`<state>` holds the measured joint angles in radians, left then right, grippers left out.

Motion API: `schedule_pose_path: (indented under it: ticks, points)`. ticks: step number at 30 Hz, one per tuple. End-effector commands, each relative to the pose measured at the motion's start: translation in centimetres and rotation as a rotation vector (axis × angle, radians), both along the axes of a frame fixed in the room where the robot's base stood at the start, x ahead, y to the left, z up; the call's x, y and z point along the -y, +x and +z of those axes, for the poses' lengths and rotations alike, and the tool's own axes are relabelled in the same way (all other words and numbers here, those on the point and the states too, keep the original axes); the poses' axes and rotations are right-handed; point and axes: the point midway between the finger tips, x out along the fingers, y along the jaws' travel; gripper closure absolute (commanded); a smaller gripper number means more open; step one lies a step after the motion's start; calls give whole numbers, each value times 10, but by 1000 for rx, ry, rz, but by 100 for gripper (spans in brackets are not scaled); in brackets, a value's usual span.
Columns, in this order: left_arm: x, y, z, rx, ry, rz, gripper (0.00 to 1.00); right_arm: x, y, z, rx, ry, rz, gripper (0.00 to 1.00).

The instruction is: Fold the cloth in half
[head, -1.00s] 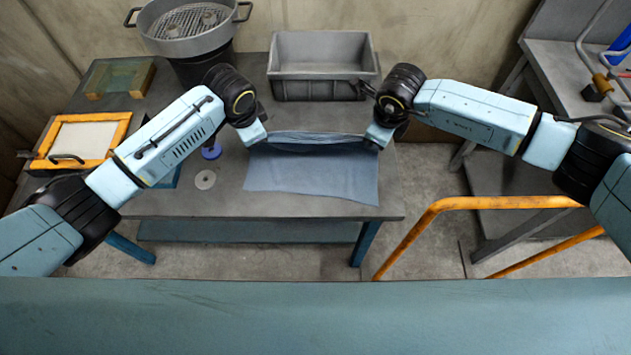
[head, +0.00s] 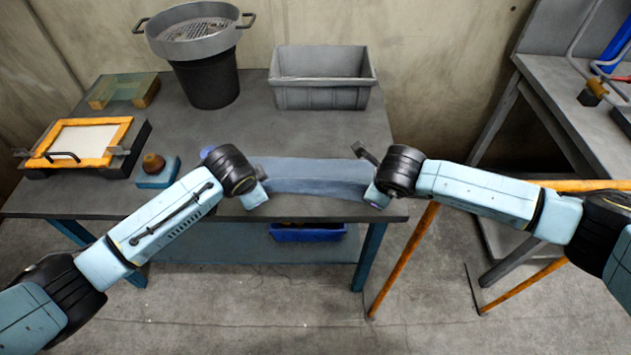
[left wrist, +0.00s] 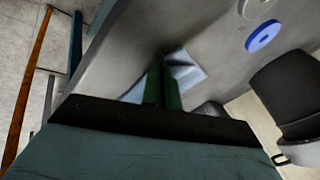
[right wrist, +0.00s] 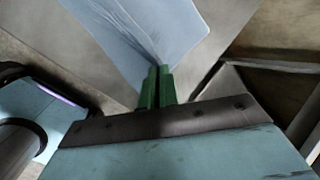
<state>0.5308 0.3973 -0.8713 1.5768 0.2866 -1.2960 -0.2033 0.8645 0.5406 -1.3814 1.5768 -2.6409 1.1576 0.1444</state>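The blue-grey cloth (head: 315,176) lies near the front edge of the table, showing as a narrow band between my grippers with its far part doubled or bunched. My left gripper (head: 258,198) is at its near left corner; in the left wrist view the green fingers (left wrist: 162,86) are together with cloth (left wrist: 187,76) at their tips. My right gripper (head: 376,196) is at its near right corner; in the right wrist view its green fingers (right wrist: 157,86) are shut on the cloth (right wrist: 150,30). The grippers partly hide the cloth's ends.
A grey bin (head: 322,95) and a dark bucket with a strainer (head: 208,80) stand at the back of the table (head: 285,132). An orange-framed screen (head: 82,140) and a small blue block (head: 157,178) are at left. An orange rail (head: 405,258) stands right of the table.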

Motion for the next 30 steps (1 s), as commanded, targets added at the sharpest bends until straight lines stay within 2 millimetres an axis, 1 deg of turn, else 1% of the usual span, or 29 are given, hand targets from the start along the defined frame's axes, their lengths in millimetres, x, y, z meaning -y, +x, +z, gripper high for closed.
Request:
schedule_pose_path:
  ticks: [1,5,6,12,14,20,22,28,30]
  points:
    - [-5,1,0,-1,9,7,100,5,1,-1,0,-9,-8,100]
    - [-5,1,0,-1,9,7,100,5,1,0,-1,-10,-9,100]
    - [-5,1,0,-1,9,7,92,5,1,0,-1,-9,-8,92]
    - [-2,0,0,-1,4,3,66,3,0,0,-1,-4,-5,66]
    - [-2,0,0,-1,3,3,60,2,0,0,-2,-4,-3,60]
    - [0,-1,0,-3,1,0,60,1,-1,-1,-4,-3,-2,60]
    - [0,-2,3,-2,-1,0,60,1,-3,2,-5,-2,-1,60]
    - [0,-12,31,0,-1,-2,60,0,-13,31,-2,1,0,60]
    - [0,-20,40,-1,-2,-2,60,1,-20,39,-2,0,0,60]
